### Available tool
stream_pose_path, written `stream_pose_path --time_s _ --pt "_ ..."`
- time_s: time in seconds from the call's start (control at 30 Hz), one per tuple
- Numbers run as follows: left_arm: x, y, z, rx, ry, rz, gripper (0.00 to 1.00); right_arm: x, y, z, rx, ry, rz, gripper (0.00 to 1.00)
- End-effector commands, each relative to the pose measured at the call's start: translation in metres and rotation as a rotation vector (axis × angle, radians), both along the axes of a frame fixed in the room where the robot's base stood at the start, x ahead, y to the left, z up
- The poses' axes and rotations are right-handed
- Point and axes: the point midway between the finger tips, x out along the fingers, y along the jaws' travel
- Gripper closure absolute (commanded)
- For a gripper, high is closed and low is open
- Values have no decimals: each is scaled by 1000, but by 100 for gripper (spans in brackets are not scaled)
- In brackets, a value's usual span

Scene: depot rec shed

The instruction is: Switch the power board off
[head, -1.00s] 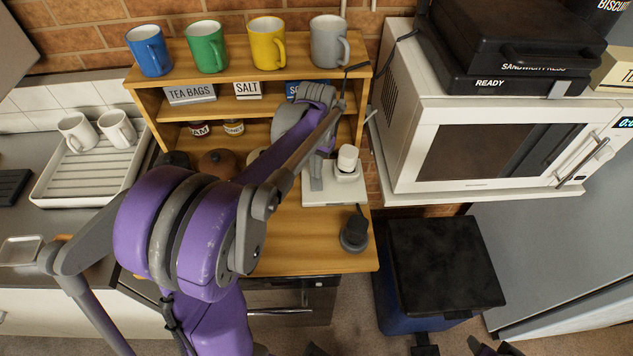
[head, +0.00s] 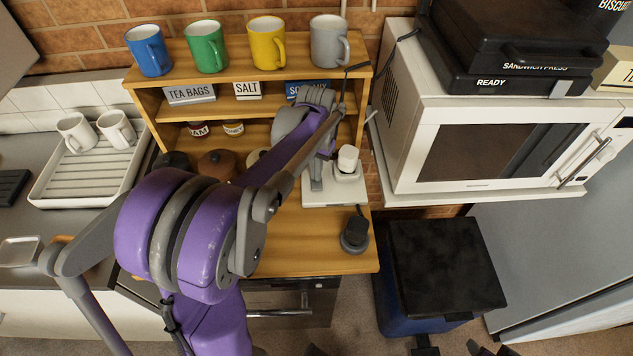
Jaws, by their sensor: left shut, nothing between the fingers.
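The power board (head: 350,194) is a white block on the wooden shelf unit's lower ledge, right of centre in the head view. A white plug-like piece (head: 347,159) stands up on it. My left gripper (head: 316,184) points down over the board's left part, beside that piece. Its grey fingers are shut with nothing between them. They look very near or touching the board; I cannot tell which. The fingers and forearm hide the board's left side, and I cannot make out a switch or its position. My right gripper cannot be made out.
A dark round object (head: 354,238) stands on the ledge just in front of the board. Mugs line the top shelf, including a grey mug (head: 328,45). A white microwave (head: 490,150) is close on the right. A black-lidded blue bin (head: 440,265) stands below it.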

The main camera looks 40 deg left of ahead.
Motion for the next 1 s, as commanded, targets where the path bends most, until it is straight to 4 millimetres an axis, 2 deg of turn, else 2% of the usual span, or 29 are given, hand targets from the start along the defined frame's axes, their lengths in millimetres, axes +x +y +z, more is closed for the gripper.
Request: stream_pose_path --time_s 0.73,1.0 --pt "1 0 62 0 -2 0 100 17 0 44 0 -33 0 50" --pt "0 0 68 1 -1 0 100 19 0 47 0 -35 0 50"
